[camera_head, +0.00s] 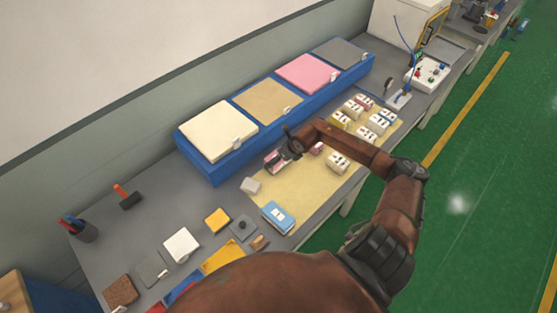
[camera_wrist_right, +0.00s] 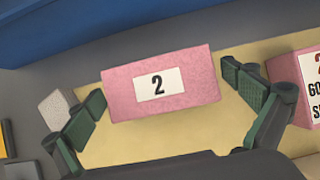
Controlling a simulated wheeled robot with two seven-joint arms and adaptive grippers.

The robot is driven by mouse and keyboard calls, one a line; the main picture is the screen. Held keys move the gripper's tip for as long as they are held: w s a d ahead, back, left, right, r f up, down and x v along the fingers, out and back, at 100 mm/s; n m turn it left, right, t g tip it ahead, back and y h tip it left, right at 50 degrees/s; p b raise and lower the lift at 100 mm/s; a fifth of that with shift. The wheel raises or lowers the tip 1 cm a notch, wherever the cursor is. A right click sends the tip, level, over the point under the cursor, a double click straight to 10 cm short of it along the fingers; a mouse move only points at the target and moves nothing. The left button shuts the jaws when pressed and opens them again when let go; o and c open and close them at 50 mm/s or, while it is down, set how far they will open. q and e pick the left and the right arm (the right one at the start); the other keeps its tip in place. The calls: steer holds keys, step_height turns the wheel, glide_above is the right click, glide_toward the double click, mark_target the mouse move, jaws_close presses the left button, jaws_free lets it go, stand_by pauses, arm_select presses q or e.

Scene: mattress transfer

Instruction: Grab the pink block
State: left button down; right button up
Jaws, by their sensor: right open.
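A pink block (camera_wrist_right: 160,106) with a white label reading "2" lies on the yellow mat in the right wrist view. It is between the two open fingers of my right gripper (camera_wrist_right: 165,102), with a gap at each side. In the head view the pink block (camera_head: 274,162) shows at the mat's far edge, partly hidden by my right gripper (camera_head: 284,154). A second pink block (camera_wrist_right: 314,88) lies to the right, outside the fingers, cut off by the picture edge. My left gripper is not in view.
A blue rack (camera_head: 214,168) with cream, tan, pink and grey pads stands behind the yellow mat (camera_head: 310,185). A small pale block (camera_wrist_right: 58,106) lies close to the left finger. Several labelled blocks sit to the right, and a blue case (camera_head: 279,217) lies at the front.

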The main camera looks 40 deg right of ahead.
steer(key=c, duration=0.7)
steer(key=shift+c, duration=0.9)
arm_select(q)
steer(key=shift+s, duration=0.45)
arm_select(e)
steer(key=shift+r, duration=0.1)
